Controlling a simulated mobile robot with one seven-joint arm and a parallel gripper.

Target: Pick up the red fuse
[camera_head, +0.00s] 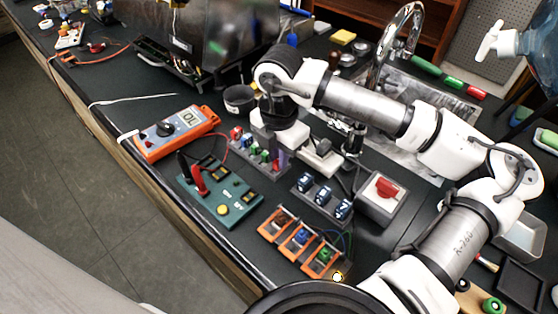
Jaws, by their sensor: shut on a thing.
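A small rack (259,161) on the dark bench holds several small coloured fuses in red, green and blue. A red fuse (276,165) is at the rack's right end, right under my gripper. Another red-topped piece (236,132) stands at the rack's left end. My gripper (279,156) points down over the right end of the rack and is shut on what looks like the red fuse there. The hand and fingers hide part of it, and I cannot tell whether it is clear of its slot.
An orange multimeter (176,133) and a green test board (220,195) with probes lie to the left. Black dial blocks (323,197), a red-switch box (382,197) and orange-framed modules (302,242) stand in front. A power strip (318,158) lies close right.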

